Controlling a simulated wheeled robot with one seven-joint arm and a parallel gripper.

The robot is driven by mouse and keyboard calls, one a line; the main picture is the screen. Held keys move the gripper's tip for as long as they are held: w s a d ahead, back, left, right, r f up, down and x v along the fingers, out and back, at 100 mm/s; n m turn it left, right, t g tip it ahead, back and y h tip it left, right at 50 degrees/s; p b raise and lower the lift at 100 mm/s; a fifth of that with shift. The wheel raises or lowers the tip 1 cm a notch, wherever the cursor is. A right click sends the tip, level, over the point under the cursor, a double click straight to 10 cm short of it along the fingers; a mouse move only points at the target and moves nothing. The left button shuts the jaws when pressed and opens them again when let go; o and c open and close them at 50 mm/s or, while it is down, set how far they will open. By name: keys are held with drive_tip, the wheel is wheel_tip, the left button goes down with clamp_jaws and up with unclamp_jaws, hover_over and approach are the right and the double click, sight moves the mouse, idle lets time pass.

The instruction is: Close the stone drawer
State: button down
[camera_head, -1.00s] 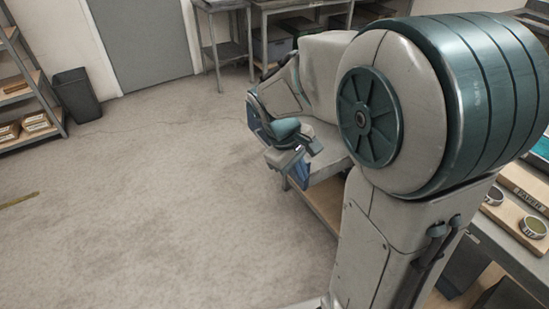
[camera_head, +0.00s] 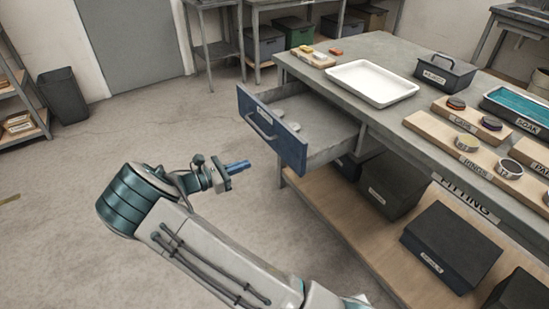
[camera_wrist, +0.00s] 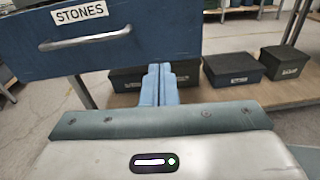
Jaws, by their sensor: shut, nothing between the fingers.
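The stone drawer (camera_head: 271,128) sticks out open from the left end of the workbench, with a blue front, a metal bar handle and a few pale stones inside. In the wrist view its front (camera_wrist: 115,45) bears the label STONES, with the handle (camera_wrist: 85,38) at upper left. My gripper (camera_head: 243,166) is left of and below the drawer front, apart from it in the head view. Its blue fingers (camera_wrist: 159,72) are shut together and empty. In the wrist view they overlap the lower right edge of the drawer front; contact cannot be told there.
The workbench (camera_head: 385,55) holds a white tray (camera_head: 372,83), a small dark toolbox (camera_head: 444,73) and wooden ring boards (camera_head: 458,138). Dark boxes (camera_head: 450,245) stand on its lower shelf. The floor left of the drawer is clear. A bin (camera_head: 62,95) stands by the far wall.

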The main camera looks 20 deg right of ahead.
sight(284, 147)
drive_tip(key=shift+n+t, duration=0.4)
drive_tip(key=x, duration=1.3)
drive_tip(key=shift+w+f+b, duration=0.3)
drive_tip(key=shift+w+b, duration=0.05)
drive_tip(key=shift+w, duration=0.05)
